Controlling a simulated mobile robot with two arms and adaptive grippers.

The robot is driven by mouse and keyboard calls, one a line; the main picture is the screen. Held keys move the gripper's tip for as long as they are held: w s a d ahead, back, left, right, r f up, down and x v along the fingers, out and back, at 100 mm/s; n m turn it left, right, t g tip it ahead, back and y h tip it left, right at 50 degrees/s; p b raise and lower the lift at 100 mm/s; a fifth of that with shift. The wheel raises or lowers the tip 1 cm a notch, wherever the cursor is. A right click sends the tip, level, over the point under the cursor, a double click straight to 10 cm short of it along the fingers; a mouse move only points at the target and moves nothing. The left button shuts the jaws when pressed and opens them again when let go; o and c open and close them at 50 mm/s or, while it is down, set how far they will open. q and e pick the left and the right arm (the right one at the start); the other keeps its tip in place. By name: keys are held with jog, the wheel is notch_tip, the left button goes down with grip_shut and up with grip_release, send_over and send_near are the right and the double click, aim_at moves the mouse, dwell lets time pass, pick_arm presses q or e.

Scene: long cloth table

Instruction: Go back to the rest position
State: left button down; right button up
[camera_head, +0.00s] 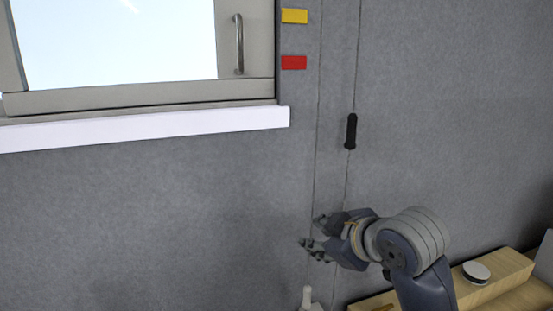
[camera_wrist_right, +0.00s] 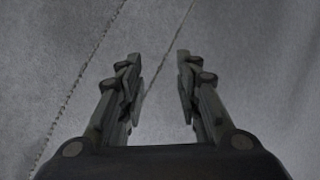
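My right gripper (camera_head: 312,234) is raised in front of the grey wall, at the lower middle of the head view. In the right wrist view its two fingers (camera_wrist_right: 156,75) are apart with nothing held between them. A thin cord runs behind the gap between the fingers, and a beaded chain (camera_wrist_right: 85,75) runs to the left of them. In the head view the cord carries a black handle (camera_head: 351,131), above and to the right of the gripper. My left gripper is not in the head view.
A window (camera_head: 120,45) with a metal handle (camera_head: 239,43) and a white sill (camera_head: 150,127) is at upper left. Yellow (camera_head: 294,16) and red (camera_head: 294,62) tags are on the wall. The wall at left is bare.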

jog(key=s+d+f+m+g+h, duration=0.1)
jog(key=s+d+f+m+g, duration=0.3)
jog(key=f, duration=0.7)
jog(key=s+d+f+m+t+h, duration=0.1)
jog(key=s+f, duration=0.6)
jog(key=f, duration=0.5)
jog(key=s+d+f+m+g+h, duration=0.1)
jog(key=s+d+f+m+g, duration=0.15)
jog(key=s+f, duration=0.55)
jog(key=s+d+f+m+g+h, duration=0.15)
jog(key=s+d+f, duration=0.25)
jog(key=s, duration=0.8)
notch_tip(320, 180, down, 29)
jog(key=s+g+b, duration=0.1)
jog(key=b, duration=0.3)
jog(key=s+d+f+g+b, duration=0.1)
jog(key=s+d+f+b, duration=0.2)
jog(key=s+f, duration=1.4)
notch_tip(320, 180, down, 4)
jog(key=shift+s+d+f+b, duration=0.2)
jog(key=shift+b, duration=0.15)
